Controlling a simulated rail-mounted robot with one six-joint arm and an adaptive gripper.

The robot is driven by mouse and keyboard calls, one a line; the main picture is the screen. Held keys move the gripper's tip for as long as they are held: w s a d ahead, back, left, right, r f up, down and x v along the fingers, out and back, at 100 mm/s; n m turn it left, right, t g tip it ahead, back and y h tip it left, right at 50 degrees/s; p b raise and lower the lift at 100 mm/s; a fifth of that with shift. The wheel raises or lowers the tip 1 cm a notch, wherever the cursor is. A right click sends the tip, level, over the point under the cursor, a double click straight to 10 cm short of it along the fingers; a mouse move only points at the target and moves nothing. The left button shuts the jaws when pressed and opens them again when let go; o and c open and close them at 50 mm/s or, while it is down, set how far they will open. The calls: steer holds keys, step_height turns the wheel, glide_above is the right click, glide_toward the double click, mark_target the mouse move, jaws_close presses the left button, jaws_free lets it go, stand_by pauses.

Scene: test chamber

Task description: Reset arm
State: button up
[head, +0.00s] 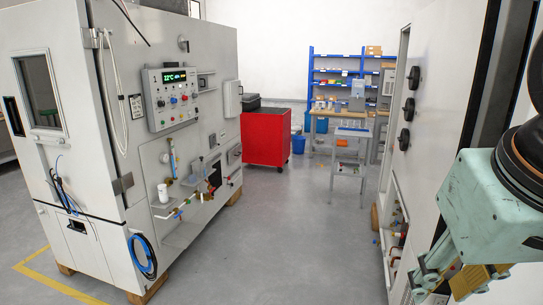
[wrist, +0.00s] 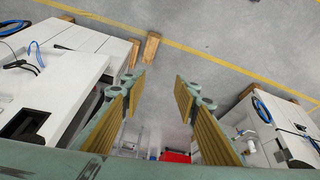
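My gripper shows at the lower right of the head view (head: 458,283), a pale green mechanism with yellow-brown pads, partly cut off by the frame edge. In the wrist view my gripper (wrist: 160,85) has its two ribbed fingers wide apart, with nothing between them. The grey floor shows through the gap. My arm hangs at the right side, close to the large grey cabinet on the right (head: 435,90).
A large test chamber (head: 75,120) with a control panel (head: 172,97) stands at the left. A red cart (head: 266,138), a small step stand (head: 350,150) and a blue shelf (head: 335,65) are at the back. The grey floor (head: 290,230) between the cabinets is clear.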

steer(key=s+a+n+y, duration=0.1)
steer(key=s+a, duration=0.3)
steer(key=s, duration=0.2)
steer(key=shift+a, duration=0.1)
steer(key=shift+c, duration=0.5)
stand_by(1.4)
